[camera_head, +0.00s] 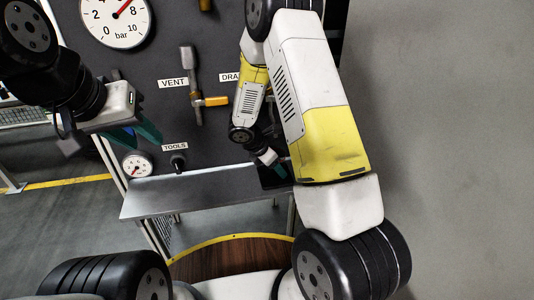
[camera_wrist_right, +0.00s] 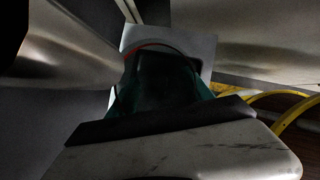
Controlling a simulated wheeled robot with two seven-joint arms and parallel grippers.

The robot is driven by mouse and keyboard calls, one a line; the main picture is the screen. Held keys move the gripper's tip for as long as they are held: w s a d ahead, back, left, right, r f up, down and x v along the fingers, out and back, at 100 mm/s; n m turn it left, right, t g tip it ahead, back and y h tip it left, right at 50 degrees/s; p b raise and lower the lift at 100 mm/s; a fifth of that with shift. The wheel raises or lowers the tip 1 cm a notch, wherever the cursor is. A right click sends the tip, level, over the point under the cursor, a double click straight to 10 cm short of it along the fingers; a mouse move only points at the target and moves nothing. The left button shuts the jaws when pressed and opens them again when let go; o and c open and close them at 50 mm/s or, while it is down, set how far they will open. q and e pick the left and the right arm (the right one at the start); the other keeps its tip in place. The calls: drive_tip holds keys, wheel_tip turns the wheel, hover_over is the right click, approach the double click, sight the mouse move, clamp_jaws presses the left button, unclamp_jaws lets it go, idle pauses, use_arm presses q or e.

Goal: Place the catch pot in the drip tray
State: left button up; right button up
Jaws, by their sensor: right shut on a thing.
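My right gripper (camera_wrist_right: 165,95) is shut on a dark object, which I take to be the catch pot (camera_wrist_right: 165,75). A thin red curved edge shows at its top, between the teal fingers. In the head view the right gripper (camera_head: 272,172) is at the right end of the metal shelf, mostly hidden by my arm, and the pot cannot be made out there. My left gripper (camera_head: 136,136) is open and empty in front of the panel, its teal fingers apart. A light grey squarish piece (camera_wrist_right: 205,45) lies beyond the pot; I cannot tell whether it is the drip tray.
A grey metal shelf (camera_head: 165,196) runs below the dark panel (camera_head: 215,135). The shelf's left part is bare.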

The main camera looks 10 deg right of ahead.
drive_tip(key=shift+f, duration=0.3)
drive_tip(key=o, duration=1.4)
drive_tip(key=shift+a+r, duration=0.1)
drive_tip(key=shift+r, duration=0.25)
drive_tip(key=v, duration=1.1)
drive_tip(key=shift+r, duration=0.25)
drive_tip(key=shift+a, duration=0.1)
